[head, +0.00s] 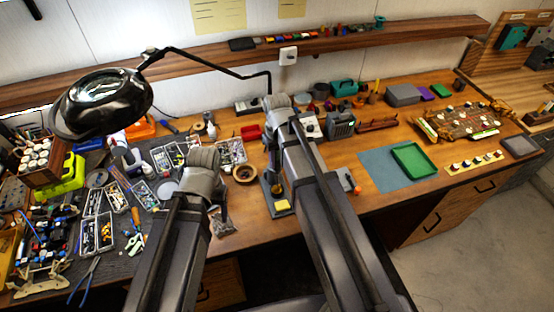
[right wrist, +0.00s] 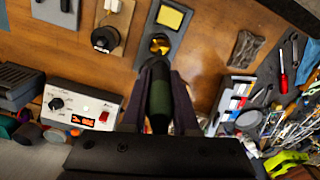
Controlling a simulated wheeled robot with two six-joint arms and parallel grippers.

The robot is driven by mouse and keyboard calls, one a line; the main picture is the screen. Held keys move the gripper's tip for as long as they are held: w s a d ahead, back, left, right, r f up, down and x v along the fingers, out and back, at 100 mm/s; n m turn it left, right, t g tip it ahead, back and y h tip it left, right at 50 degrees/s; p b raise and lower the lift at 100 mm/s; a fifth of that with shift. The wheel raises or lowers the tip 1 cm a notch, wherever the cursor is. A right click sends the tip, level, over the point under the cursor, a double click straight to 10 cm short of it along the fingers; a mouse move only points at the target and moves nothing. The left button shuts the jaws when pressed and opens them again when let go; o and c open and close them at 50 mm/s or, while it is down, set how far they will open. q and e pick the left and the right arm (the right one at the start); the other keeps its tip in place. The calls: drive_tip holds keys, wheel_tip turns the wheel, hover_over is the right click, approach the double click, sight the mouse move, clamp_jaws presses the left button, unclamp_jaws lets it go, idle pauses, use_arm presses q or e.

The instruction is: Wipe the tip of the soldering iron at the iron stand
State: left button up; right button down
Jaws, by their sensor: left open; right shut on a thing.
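My right gripper (right wrist: 160,72) is shut on the dark green handle of the soldering iron (right wrist: 160,105). The iron points toward the iron stand (right wrist: 150,28), a dark plate with a yellow sponge (right wrist: 173,17) and a round brass-coloured cleaner (right wrist: 160,44). The iron's front end is close to the cleaner; its tip is hidden, so I cannot tell whether they touch. In the head view the stand (head: 266,187) and sponge (head: 282,205) show left of my right arm, which hides the iron. My left gripper (head: 205,158) is open over the bench, its fingers mostly hidden.
The soldering station (right wrist: 82,106) with an orange display stands beside the stand. A solder spool (head: 245,173) lies to the stand's left. Small-part trays (head: 103,232) and tools crowd the left. A green tray (head: 415,161) on a blue mat (head: 375,175) lies right. A lamp (head: 100,105) overhangs the left.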

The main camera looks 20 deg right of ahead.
sight(277, 150)
drive_tip(key=shift+r+p, duration=1.9)
drive_tip(key=shift+r, duration=0.3)
drive_tip(key=shift+f, duration=0.1)
